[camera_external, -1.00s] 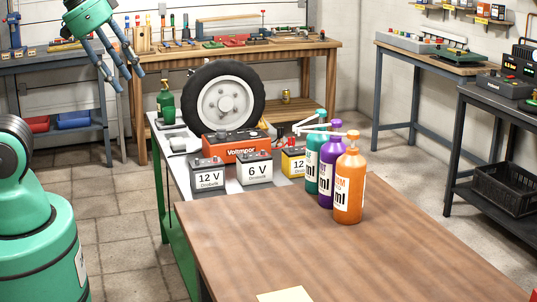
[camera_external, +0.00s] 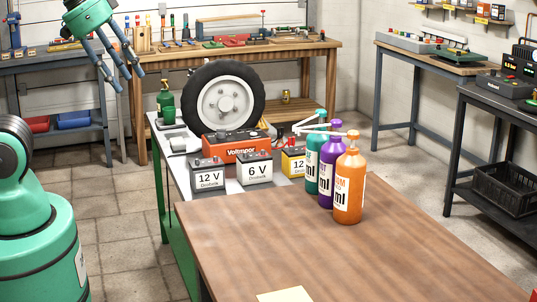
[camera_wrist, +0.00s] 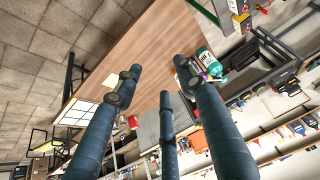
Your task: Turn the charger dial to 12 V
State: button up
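The red-orange charger (camera_external: 230,152), with white lettering on its front, sits on the light bench behind the batteries. Its dial cannot be made out, and the batteries hide part of its front. In front stand a grey battery marked 12 V (camera_external: 208,176), a grey one marked 6 V (camera_external: 255,169) and a yellow one (camera_external: 293,161) whose label is partly hidden by bottles. My gripper (camera_external: 122,82) hangs high at the upper left, well away from the charger. In the wrist view its blue fingers (camera_wrist: 155,82) are spread apart with nothing between them.
A wheel (camera_external: 226,103) stands behind the charger, with a green bottle (camera_external: 165,98) to its left. Teal, purple and orange (camera_external: 349,185) bottles stand at the near bench's far edge. The wooden near bench (camera_external: 330,250) is mostly clear, with a paper (camera_external: 285,295) in front.

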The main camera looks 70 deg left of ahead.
jog(key=shift+o, duration=0.8)
